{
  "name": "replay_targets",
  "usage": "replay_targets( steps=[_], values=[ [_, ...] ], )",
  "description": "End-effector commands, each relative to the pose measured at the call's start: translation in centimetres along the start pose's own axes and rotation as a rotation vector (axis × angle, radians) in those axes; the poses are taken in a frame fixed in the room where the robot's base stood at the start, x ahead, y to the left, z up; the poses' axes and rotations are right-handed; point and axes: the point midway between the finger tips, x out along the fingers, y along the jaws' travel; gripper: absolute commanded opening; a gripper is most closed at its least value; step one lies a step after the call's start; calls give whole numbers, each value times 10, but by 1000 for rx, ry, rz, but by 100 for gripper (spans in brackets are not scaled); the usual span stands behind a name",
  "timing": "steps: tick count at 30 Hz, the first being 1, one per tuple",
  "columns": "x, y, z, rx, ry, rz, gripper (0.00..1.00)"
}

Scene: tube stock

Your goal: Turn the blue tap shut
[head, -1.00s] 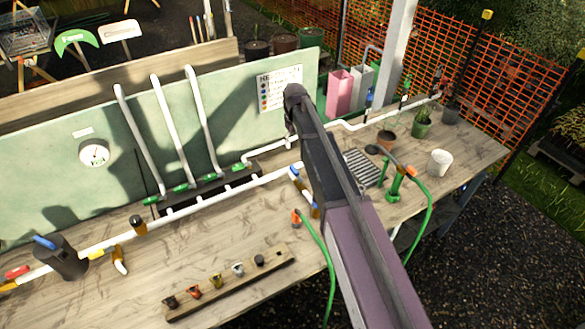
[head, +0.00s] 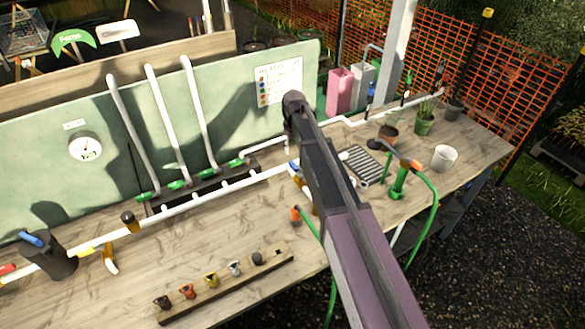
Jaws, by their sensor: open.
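A blue tap handle (head: 293,165) shows on the right part of the long white pipe, just left of my arm. Its body and outlet are partly hidden by my arm, so I cannot tell how far it is turned. A second blue lever (head: 30,238) sits on top of a dark cylinder (head: 52,259) at the left end of the bench. My arm reaches up from the bottom right to a dark joint in front of the green board. My gripper cannot be seen; it seems hidden behind the arm.
A wooden rack (head: 222,287) with several coloured knobs lies at the bench front. A green hose (head: 437,210) loops at the right, near a white cup (head: 445,158).

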Motion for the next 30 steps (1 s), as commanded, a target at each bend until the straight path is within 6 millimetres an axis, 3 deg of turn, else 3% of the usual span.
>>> replay_targets(
  steps=[30],
  values=[
    [75,-2,0,-2,0,0,60]
  ],
)
